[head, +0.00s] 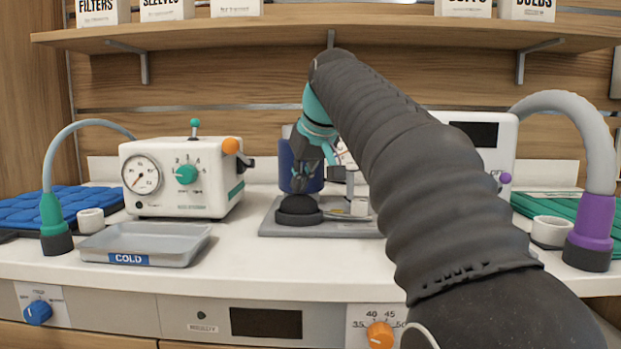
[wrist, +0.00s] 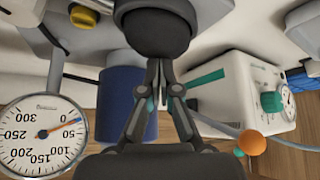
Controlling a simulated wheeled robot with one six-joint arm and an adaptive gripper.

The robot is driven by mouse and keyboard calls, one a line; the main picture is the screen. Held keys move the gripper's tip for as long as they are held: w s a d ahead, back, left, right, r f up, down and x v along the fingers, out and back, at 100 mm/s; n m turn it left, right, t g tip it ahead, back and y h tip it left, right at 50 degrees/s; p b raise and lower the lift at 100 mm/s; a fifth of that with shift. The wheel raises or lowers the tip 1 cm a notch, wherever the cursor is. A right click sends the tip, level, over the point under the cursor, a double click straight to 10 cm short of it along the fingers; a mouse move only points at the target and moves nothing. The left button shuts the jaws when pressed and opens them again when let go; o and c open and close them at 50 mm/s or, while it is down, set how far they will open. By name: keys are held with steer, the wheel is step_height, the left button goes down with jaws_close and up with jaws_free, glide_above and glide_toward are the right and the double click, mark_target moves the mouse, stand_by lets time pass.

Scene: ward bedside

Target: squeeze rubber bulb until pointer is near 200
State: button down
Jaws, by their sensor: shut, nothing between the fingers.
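The black rubber bulb (head: 299,203) sits on a grey base plate (head: 275,229) on the counter. It also shows in the wrist view (wrist: 153,30), at the top middle. My gripper (head: 302,187) is just above the bulb, pointing down. In the wrist view its fingers (wrist: 157,68) are together and empty, with their tips at the bulb's edge; I cannot tell whether they touch it. A round white gauge (wrist: 35,150) is at the left of the wrist view, upside down. Its pointer (wrist: 62,126) lies between 0 and 50. In the head view my arm largely hides the gauge.
A blue cylinder (head: 285,167) stands behind the bulb. A white machine (head: 180,197) with its own dial and a grey tray (head: 148,243) are at the left. A purple-ended hose (head: 593,225) and a white cup (head: 551,231) are at the right. The front counter is clear.

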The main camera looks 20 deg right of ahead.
steer(key=shift+f+b, duration=0.75)
steer(key=shift+f, duration=0.4)
steer(key=shift+r+p, duration=1.2)
steer(key=shift+p, duration=0.05)
steer(key=shift+f, duration=0.2)
steer(key=shift+f+b, duration=0.85)
steer(key=shift+f, duration=0.15)
steer(key=shift+r+p, duration=1.15)
steer(key=shift+p, duration=0.05)
steer(key=shift+f, duration=0.1)
